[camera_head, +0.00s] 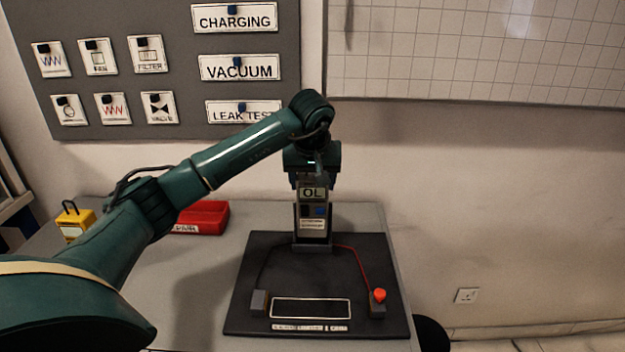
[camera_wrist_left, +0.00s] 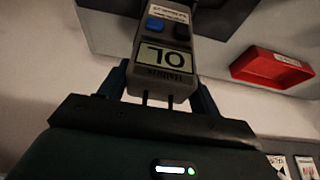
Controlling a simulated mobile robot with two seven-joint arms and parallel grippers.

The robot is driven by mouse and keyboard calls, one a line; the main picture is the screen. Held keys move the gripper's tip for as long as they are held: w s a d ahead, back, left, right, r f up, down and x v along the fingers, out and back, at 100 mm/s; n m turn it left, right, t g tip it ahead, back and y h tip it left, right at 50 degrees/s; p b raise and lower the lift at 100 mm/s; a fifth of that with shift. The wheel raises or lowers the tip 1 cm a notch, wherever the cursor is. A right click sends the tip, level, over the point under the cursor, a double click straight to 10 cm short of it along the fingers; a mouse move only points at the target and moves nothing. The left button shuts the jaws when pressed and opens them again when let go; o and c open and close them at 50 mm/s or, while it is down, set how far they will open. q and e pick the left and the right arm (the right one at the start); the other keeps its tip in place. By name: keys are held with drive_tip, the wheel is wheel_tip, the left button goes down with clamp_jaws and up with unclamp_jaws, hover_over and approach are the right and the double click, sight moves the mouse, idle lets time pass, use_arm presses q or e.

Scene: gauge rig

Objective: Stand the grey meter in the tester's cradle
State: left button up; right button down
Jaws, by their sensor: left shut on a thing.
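The grey meter (camera_head: 313,212) stands upright at the back of the tester's dark board (camera_head: 262,288), its lower end at the cradle (camera_head: 312,246). Its display reads "OL". My left gripper (camera_head: 311,180) is shut on the meter's upper end from above. In the left wrist view the meter (camera_wrist_left: 165,58) sits between the two fingers (camera_wrist_left: 160,85), with its display and blue button facing the camera. Whether its base is fully seated in the cradle I cannot tell. My right gripper does not show.
A red tray (camera_head: 204,217) and a yellow device (camera_head: 74,221) stand on the table's left side. The tester board carries a grey block (camera_head: 259,302), a framed dark panel (camera_head: 311,308) and an orange-red knob (camera_head: 379,295) on a block. A red lead runs to the knob's block.

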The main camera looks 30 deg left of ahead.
sight(312, 193)
use_arm(q)
drive_tip(key=shift+r, duration=0.1)
drive_tip(key=shift+f, duration=0.25)
idle(0.4)
drive_tip(key=shift+f+b, duration=0.7)
drive_tip(key=shift+f, duration=1)
drive_tip(key=o, duration=1.9)
drive_tip(key=shift+s+d+r+p, duration=0.35)
drive_tip(key=shift+s+r+p, duration=0.2)
drive_tip(key=shift+r+p, duration=0.25)
drive_tip(key=shift+s+d+r+p, duration=0.5)
drive_tip(key=shift+s+r+p, duration=0.2)
drive_tip(key=shift+s+r, duration=0.15)
drive_tip(key=shift+s+d+r+p, duration=0.45)
drive_tip(key=shift+s+r+p, duration=0.25)
drive_tip(key=shift+r, duration=0.15)
